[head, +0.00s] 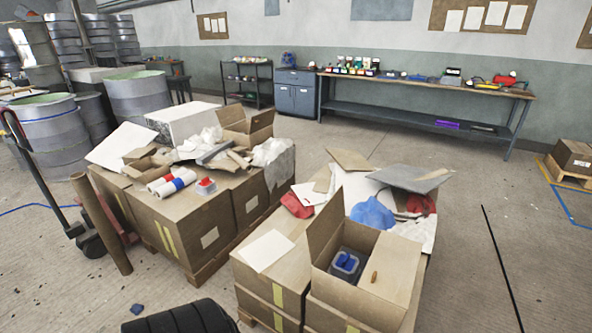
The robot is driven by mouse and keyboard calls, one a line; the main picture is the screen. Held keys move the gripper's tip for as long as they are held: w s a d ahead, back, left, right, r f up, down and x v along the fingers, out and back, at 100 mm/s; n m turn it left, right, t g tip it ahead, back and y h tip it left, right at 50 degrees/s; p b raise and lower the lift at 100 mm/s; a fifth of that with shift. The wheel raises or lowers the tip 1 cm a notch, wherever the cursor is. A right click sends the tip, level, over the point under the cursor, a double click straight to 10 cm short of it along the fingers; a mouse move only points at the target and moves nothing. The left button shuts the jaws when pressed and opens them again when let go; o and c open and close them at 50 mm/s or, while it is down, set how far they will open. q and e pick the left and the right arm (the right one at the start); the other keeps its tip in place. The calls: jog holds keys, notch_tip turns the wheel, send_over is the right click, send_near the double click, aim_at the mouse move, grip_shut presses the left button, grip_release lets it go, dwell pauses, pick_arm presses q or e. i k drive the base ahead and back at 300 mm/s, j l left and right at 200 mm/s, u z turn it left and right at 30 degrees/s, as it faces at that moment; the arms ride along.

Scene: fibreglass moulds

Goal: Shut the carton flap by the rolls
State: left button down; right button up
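Two white rolls, one with a red band (158,184) and one with a blue band (184,176), lie on the cartons of the left stack. A small open carton (246,130) with raised flaps stands behind them on the same stack. On the right stack, a larger open carton (345,293) has one flap (324,228) standing up at its left. A brown panel (397,262) lies at its right, with a small orange-brown piece on it. A grey container with blue items (346,262) shows inside. Neither of my grippers is in view.
A pallet truck (90,240) and a brown tube (100,223) stand left of the left stack. A black ridged object (170,319) is at the bottom edge. Drums (140,97) and a long workbench (425,90) are behind.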

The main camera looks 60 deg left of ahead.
aim_at(322, 228)
jog(key=k+j, duration=0.1)
jog(key=j, duration=0.7)
jog(key=k+j+z, duration=0.1)
jog(key=j, duration=0.35)
jog(key=k+j, duration=0.15)
jog(key=j, duration=0.25)
jog(key=k+j, duration=0.1)
jog(key=j, duration=0.3)
jog(key=k+j+z, duration=0.1)
jog(key=j, duration=0.3)
jog(key=k+j, duration=0.15)
jog(key=j, duration=0.25)
jog(key=k+j, duration=0.1)
jog(key=j, duration=0.3)
